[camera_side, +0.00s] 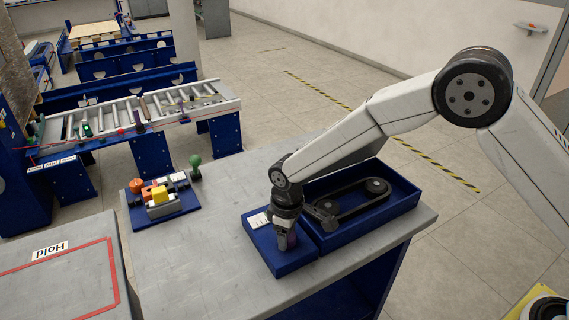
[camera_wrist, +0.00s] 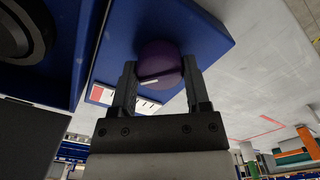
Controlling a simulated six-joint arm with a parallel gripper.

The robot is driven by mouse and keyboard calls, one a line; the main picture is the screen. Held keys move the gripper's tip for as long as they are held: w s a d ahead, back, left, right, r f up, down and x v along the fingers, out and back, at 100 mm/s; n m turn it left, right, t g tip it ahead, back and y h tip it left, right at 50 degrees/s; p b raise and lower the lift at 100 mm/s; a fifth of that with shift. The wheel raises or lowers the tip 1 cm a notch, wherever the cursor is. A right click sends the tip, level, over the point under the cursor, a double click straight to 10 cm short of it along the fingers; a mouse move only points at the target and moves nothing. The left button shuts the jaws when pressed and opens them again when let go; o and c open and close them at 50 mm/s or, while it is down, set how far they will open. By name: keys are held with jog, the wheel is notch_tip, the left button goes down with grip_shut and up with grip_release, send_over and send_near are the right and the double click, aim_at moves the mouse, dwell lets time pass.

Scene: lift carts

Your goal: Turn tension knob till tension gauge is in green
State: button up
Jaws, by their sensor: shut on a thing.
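The purple tension knob (camera_wrist: 158,60) is round with a pale line on it and sits on a blue panel (camera_wrist: 207,32). My gripper (camera_wrist: 158,75) is shut on the knob, one finger on each side. In the side view my gripper (camera_side: 286,228) points down at the panel and hides most of the knob. The tension gauge (camera_wrist: 125,99) is a white and red strip beside the knob, partly hidden by my fingers. It shows as a small white scale in the side view (camera_side: 258,220). I cannot make out the needle or any green zone.
A blue tray (camera_side: 378,213) with a black belt (camera_side: 350,203) on two pulleys stands right beside the panel. A control box (camera_side: 161,198) with colored buttons and a green-topped lever stands to the left. The grey table top (camera_side: 205,260) between them is clear.

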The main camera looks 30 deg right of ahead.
jog(key=o, duration=1.3)
jog(key=shift+r, duration=0.1)
jog(key=shift+r, duration=3.85)
jog(key=shift+d, duration=0.1)
jog(key=s+d+m+t, duration=0.1)
jog(key=s+d+m, duration=0.1)
jog(key=s+d, duration=0.4)
jog(key=s+d+r+m, duration=0.1)
jog(key=s+d+m, duration=0.2)
jog(key=s+d, duration=0.3)
jog(key=s+d+r+m+t, duration=0.1)
jog(key=s+d+m, duration=0.1)
jog(key=s+d, duration=0.4)
jog(key=shift+s+d+m+t, duration=0.2)
jog(key=shift+d+m+t, duration=0.15)
jog(key=shift+d, duration=0.95)
